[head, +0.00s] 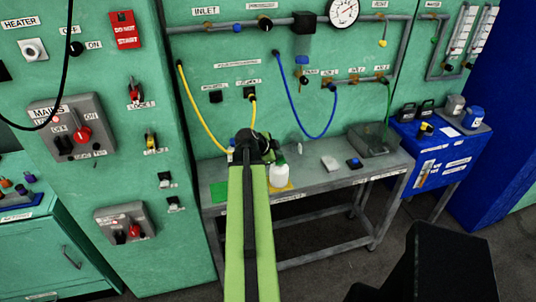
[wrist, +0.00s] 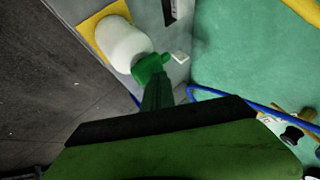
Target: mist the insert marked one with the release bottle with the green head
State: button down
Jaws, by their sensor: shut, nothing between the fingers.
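The release bottle (wrist: 122,44) has a white body and a green head (wrist: 150,67); it stands on a yellow mat in the wrist view. In the head view its white body (head: 281,174) shows on the bench just right of my arm's end, its head partly hidden. My gripper (wrist: 156,88) is shut and empty, its fingertips close to the green head; I cannot tell whether they touch. In the head view my gripper (head: 255,140) is at the arm's far end, over the bench's left part. I cannot make out an insert marked one.
The grey bench (head: 315,180) also holds a green mat (head: 219,192), a small pale block (head: 330,163), a small dark and blue item (head: 354,162) and a grey tray (head: 377,139). Yellow hoses (head: 205,120) and a blue hose (head: 296,110) hang behind. A blue cabinet (head: 435,160) stands right.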

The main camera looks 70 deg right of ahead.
jog(key=shift+f, duration=0.1)
jog(key=shift+f+b, duration=0.4)
jog(key=shift+b, duration=0.1)
jog(key=shift+r, duration=0.1)
jog(key=shift+r+p, duration=0.4)
jog(key=shift+p, duration=0.1)
jog(key=shift+r, duration=0.1)
notch_tip(320, 180, up, 6)
jog(key=p, duration=0.6)
